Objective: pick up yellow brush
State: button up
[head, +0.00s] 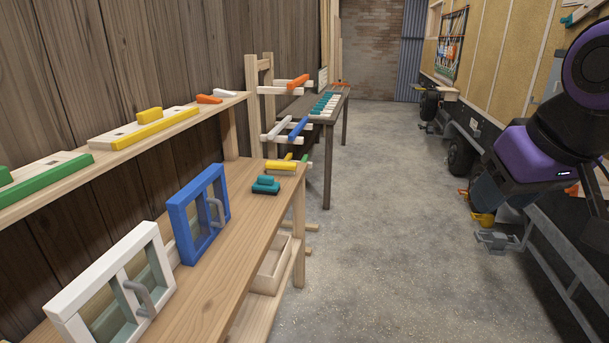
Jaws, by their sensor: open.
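A small yellow piece with a pale lower edge, which looks like the yellow brush (281,165), lies at the far end of the wooden workbench. It is too small to make out bristles. A teal brush-like block (265,184) with a dark base lies just in front of it, close by. My gripper (472,206) appears at the right, beside the trailer, with its orange and yellow tips apart. It seems empty and is far to the right of the bench, across the open floor.
The workbench (235,240) holds a blue framed window (178,225) and a white one (65,307). A shelf (60,195) above bears green and yellow-edged boards. A rack with coloured bars (298,128) stands beyond. The concrete floor (400,240) is clear. The trailer (545,215) lines the right.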

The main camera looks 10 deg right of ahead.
aim_at(278, 167)
jog(key=i+l+u, duration=0.3)
jog(key=i+z, duration=0.1)
jog(key=z, duration=2)
jog(key=u, duration=2.15)
jog(key=i+l+u, duration=0.15)
jog(key=u, duration=0.2)
jog(key=i+l+u, duration=0.15)
jog(key=u, duration=0.25)
jog(key=i+l+u, duration=0.1)
jog(key=l, duration=0.25)
jog(key=i+l, duration=0.25)
jog(key=i+l+u, duration=0.15)
jog(key=l, duration=0.3)
jog(key=i+l+u, duration=0.1)
jog(key=l, duration=0.25)
jog(key=i+l+u, duration=0.1)
jog(key=l, duration=0.3)
jog(key=i, duration=0.1)
